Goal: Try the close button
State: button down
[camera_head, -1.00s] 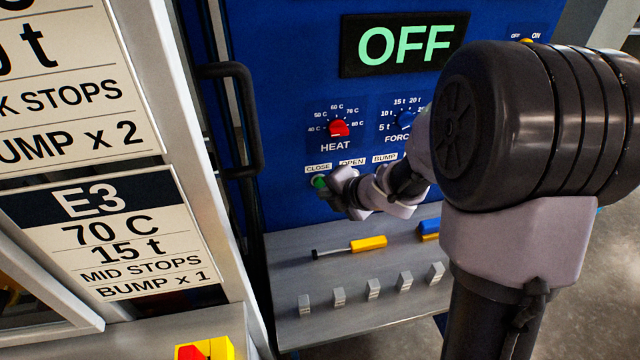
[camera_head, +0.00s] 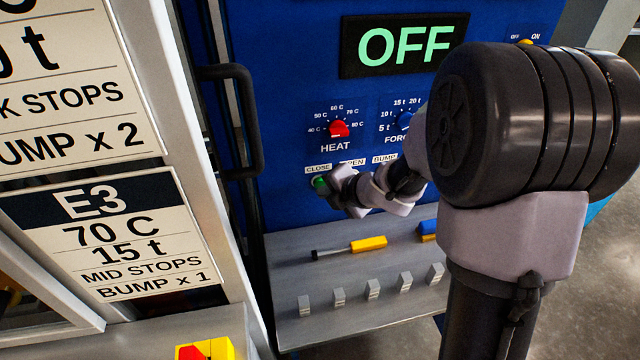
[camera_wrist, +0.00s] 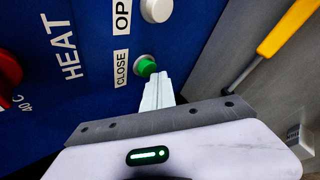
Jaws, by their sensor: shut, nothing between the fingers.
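The green close button (camera_head: 320,183) sits under the CLOSE label on the blue panel (camera_head: 290,110). In the wrist view the green button (camera_wrist: 146,67) is beside the CLOSE label (camera_wrist: 121,68). My gripper (camera_head: 328,187) is shut and empty, with its fingertips right at the button. In the wrist view the shut fingers (camera_wrist: 160,78) overlap the button's lower edge. I cannot tell whether they touch it or press it in. The display (camera_head: 404,45) reads OFF.
The white button (camera_wrist: 156,8) by the OPEN label is close by. Above are the red heat knob (camera_head: 339,129) and blue force knob (camera_head: 404,121). A grey shelf (camera_head: 340,315) below holds a yellow-handled tool (camera_head: 368,244) and small grey blocks. A black handle (camera_head: 250,120) stands left.

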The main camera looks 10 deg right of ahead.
jog(key=shift+w, duration=0.55)
dwell(0.7)
dwell(0.3)
jog(key=shift+s, duration=0.9)
jog(key=s+b, duration=0.1)
jog(key=s, duration=0.4)
jog(key=shift+b, duration=0.3)
